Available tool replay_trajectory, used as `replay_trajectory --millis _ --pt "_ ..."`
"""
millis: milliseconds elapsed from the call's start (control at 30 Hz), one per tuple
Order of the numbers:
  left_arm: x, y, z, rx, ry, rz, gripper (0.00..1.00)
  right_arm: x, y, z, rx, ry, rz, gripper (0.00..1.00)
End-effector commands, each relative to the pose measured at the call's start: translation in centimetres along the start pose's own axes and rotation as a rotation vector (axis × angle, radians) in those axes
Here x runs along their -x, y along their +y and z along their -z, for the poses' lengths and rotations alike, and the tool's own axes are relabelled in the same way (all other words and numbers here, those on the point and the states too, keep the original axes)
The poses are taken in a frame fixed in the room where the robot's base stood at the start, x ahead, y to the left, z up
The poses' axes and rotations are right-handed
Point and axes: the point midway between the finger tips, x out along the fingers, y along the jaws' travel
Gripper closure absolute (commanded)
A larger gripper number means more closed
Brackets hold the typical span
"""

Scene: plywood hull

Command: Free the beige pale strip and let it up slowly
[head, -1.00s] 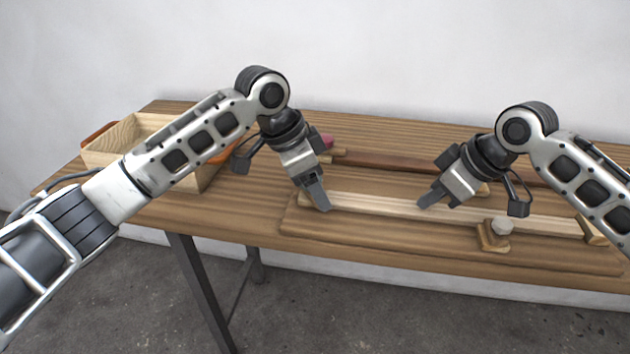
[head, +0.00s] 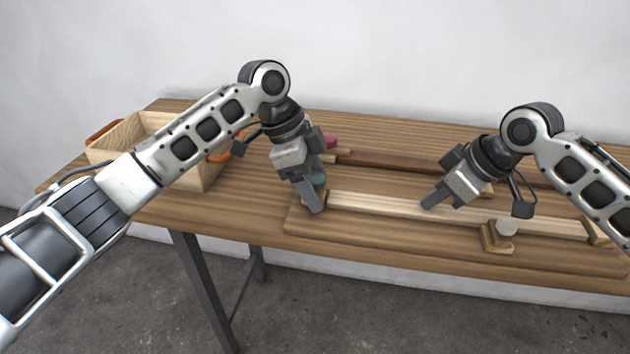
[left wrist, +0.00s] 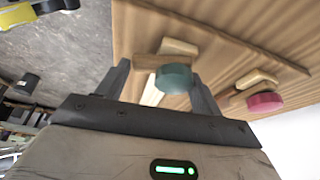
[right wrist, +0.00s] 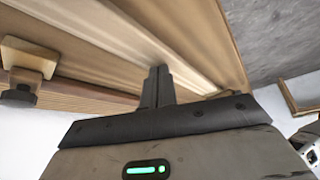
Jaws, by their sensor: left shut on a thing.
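The beige pale strip (head: 380,205) lies lengthwise on a wooden base board and shows no clear bow. My left gripper (head: 312,203) is at its left end, shut on a small wooden clamp with a teal knob (left wrist: 174,78). In the left wrist view, the clamp sits between the fingers, with part of the pale strip (left wrist: 152,96) below it. My right gripper (head: 430,203) points down at the middle of the strip, its fingers (right wrist: 157,78) together and its tips at the strip's surface. Firm contact cannot be told.
A clamp with a grey-white knob (head: 495,238) stands at the board's front right. A pink-knobbed clamp (left wrist: 263,102) is behind the left gripper. A dark brown strip (head: 390,160) lies farther back. An open wooden box (head: 205,175) stands at the left.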

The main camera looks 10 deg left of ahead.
Motion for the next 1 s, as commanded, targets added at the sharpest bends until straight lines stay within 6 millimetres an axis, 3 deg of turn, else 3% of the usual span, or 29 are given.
replay_trajectory --millis 200,433,467,533,833,1000 --pt "0.4 -0.1 -0.3 -0.179 -0.001 -0.073 0.56 -0.4 -0.1 -0.5 -0.004 -0.015 0.005 1.00" --pt "0.4 -0.1 -0.4 -0.204 -0.001 -0.082 0.56 -0.4 -0.1 -0.5 -0.004 -0.015 0.005 1.00" --pt "0.4 -0.1 -0.4 -0.204 -0.001 -0.082 0.28 -0.4 -0.1 -0.5 -0.004 -0.015 0.005 1.00" --pt "0.3 -0.1 -0.4 -0.203 -0.001 -0.082 0.09 -0.4 -0.1 -0.5 -0.004 -0.015 0.005 1.00" --pt "0.2 0.0 -0.3 -0.203 0.000 -0.083 0.08 -0.4 -0.2 -0.5 -0.003 -0.014 0.007 1.00" --pt "1.3 0.0 0.2 -0.204 0.000 -0.082 0.08 -0.4 -0.2 -0.5 -0.002 -0.014 0.008 1.00"
